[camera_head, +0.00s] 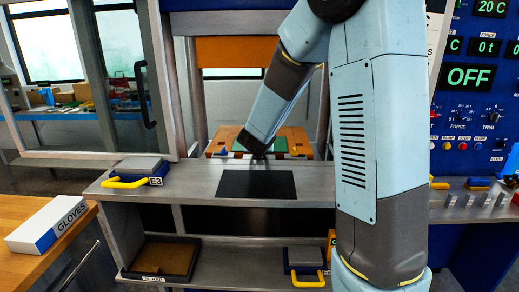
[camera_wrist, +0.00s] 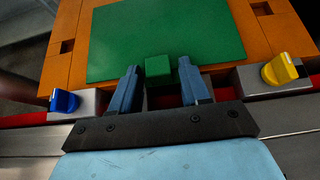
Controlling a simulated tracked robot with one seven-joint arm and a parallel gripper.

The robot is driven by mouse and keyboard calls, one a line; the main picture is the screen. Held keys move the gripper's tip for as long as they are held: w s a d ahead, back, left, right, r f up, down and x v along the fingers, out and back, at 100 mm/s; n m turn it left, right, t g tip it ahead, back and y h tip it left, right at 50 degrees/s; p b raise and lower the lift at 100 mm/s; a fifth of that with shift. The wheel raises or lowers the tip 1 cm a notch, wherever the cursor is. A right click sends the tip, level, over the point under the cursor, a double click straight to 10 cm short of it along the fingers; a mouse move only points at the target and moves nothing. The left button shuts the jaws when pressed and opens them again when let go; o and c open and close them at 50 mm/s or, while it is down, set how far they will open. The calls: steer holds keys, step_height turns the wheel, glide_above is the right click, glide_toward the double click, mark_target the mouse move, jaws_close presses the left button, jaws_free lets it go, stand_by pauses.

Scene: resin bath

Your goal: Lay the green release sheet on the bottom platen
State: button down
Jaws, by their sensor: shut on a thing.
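The green release sheet (camera_wrist: 165,35) is a flat rectangle with a raised green tab (camera_wrist: 158,70) at its near edge. My gripper (camera_wrist: 159,76) is shut on this tab, one blue-grey finger on each side. The sheet is over the orange bottom platen (camera_wrist: 278,35), with orange showing to its left and right. I cannot tell whether the sheet touches the platen all over. In the head view, the sheet (camera_head: 272,144) shows as a green strip over the platen (camera_head: 216,147), inside the press. My arm reaches in there and hides part of both.
A blue knob (camera_wrist: 63,101) and a yellow knob (camera_wrist: 281,70) stand at the platen's near corners. An orange block (camera_head: 235,51) hangs above. A steel shelf (camera_head: 205,179) with a black plate (camera_head: 257,184) is in front. A gloves box (camera_head: 47,223) is at left.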

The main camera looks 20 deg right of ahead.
steer(key=shift+s+f, duration=0.15)
steer(key=shift+f, duration=0.3)
stand_by(0.6)
steer(key=shift+c, duration=2.3)
jaws_free()
